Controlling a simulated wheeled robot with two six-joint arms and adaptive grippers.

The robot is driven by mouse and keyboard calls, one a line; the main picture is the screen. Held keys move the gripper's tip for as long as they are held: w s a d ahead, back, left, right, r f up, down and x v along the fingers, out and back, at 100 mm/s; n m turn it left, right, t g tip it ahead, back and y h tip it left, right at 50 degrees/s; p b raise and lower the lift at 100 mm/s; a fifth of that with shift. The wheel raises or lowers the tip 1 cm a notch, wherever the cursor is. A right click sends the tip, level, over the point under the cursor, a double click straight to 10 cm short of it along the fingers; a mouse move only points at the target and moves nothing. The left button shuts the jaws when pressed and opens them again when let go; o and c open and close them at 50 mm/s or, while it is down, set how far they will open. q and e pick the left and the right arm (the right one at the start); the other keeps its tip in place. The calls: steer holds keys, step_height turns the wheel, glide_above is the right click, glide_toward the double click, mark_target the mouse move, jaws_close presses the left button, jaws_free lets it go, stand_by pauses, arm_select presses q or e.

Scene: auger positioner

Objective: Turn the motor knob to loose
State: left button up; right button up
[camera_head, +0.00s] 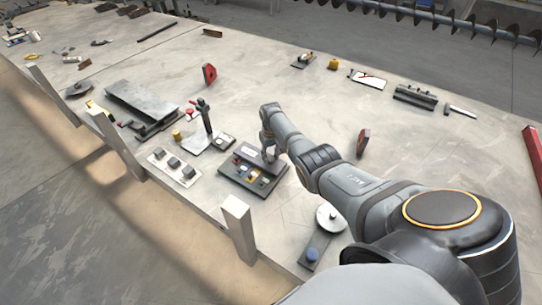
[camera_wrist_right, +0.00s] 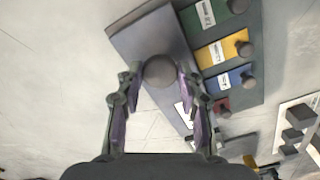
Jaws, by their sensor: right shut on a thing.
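A dark grey control panel (camera_head: 236,178) lies on the table in the head view, in front of my right gripper (camera_head: 270,156). In the right wrist view, the fingers of my right gripper (camera_wrist_right: 160,78) are closed around a round grey knob (camera_wrist_right: 160,70) on the panel's plain grey section (camera_wrist_right: 151,37). I cannot read a label that names this knob as the motor knob. Beside it is a row of smaller dark knobs on green, yellow, blue and red plates (camera_wrist_right: 222,52). A white label beside the held knob is partly hidden by a finger. My left gripper is in neither view.
A white plate with several dark blocks (camera_head: 172,166) lies left of the panel, with a clamp-like stand (camera_head: 204,115) behind it. Wooden posts (camera_head: 238,228) line the table edge. Bare table lies behind the panel.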

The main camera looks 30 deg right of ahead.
mark_target(271, 158)
steer(key=n, duration=1.3)
steer(key=shift+n, duration=0.4)
stand_by(0.3)
steer(key=o, duration=1.2)
step_height(271, 158, up, 12)
